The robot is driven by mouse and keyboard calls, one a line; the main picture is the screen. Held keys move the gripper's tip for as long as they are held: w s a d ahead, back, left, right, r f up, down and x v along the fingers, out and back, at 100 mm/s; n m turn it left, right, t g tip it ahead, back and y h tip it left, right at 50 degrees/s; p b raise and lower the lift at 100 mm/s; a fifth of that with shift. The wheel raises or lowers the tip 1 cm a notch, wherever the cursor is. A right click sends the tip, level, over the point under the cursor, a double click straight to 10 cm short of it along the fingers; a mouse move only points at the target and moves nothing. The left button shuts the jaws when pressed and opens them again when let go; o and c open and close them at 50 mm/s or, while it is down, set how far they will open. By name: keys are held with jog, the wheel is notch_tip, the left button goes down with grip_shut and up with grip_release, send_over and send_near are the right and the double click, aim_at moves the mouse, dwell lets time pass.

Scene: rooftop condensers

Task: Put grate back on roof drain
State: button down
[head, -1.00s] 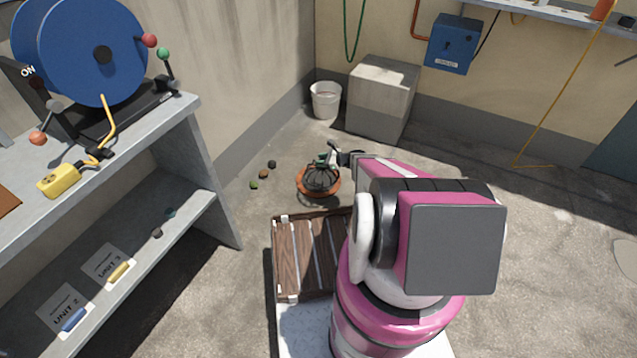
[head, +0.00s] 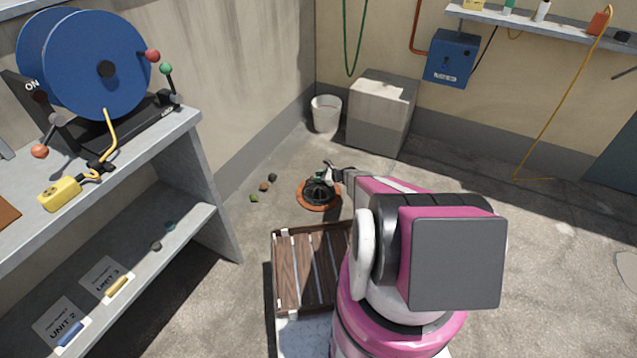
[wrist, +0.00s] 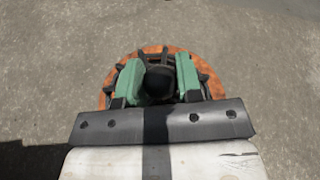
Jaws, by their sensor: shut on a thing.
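The dark domed grate (head: 320,190) sits at the orange-brown ring of the roof drain (head: 304,204) on the concrete floor. In the wrist view my gripper (wrist: 159,82), with green fingers, is shut on the dark knob at the top of the grate (wrist: 204,82). The drain ring (wrist: 118,64) shows around the grate there, its near side hidden by my gripper. In the head view my gripper (head: 322,176) is small and just above the grate. I cannot tell whether the grate is fully seated.
Several small debris lumps (head: 264,187) lie left of the drain. A white bucket (head: 326,115) and concrete block (head: 380,115) stand behind it. A wooden slatted deck (head: 305,265) is in front, and a shelf bench (head: 190,150) stands at left. Floor to the right is clear.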

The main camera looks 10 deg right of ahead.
jog(key=shift+w+f, duration=0.4)
jog(key=shift+w, duration=0.2)
jog(key=shift+f, duration=1.85)
jog(key=shift+f, duration=0.2)
jog(key=c, duration=0.8)
grip_release()
jog(key=shift+r, duration=0.1)
